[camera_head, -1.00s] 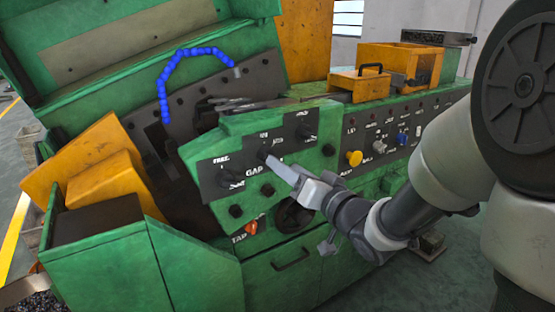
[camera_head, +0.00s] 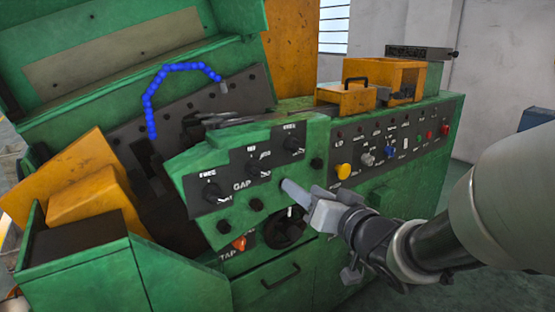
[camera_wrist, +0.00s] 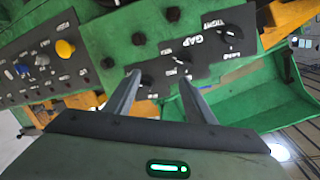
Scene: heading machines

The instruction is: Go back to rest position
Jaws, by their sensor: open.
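My gripper (camera_head: 290,190) is in front of the green heading machine's control panel in the head view, level with the lower part of the panel. In the wrist view its two fingers (camera_wrist: 158,92) are spread apart with nothing between them. The black panel with the GAP label and several knobs (camera_head: 240,182) lies just up and left of the fingertips. In the wrist view the GAP panel (camera_wrist: 200,50) shows upside down beyond the fingers. I cannot tell the exact gap between fingertips and panel.
A yellow knob (camera_head: 343,171) and a row of coloured buttons sit on the side panel to the right. An orange knob (camera_head: 239,243), a dark round opening and a drawer handle (camera_head: 281,276) are lower down. Grey floor (camera_head: 440,297) is open at the right.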

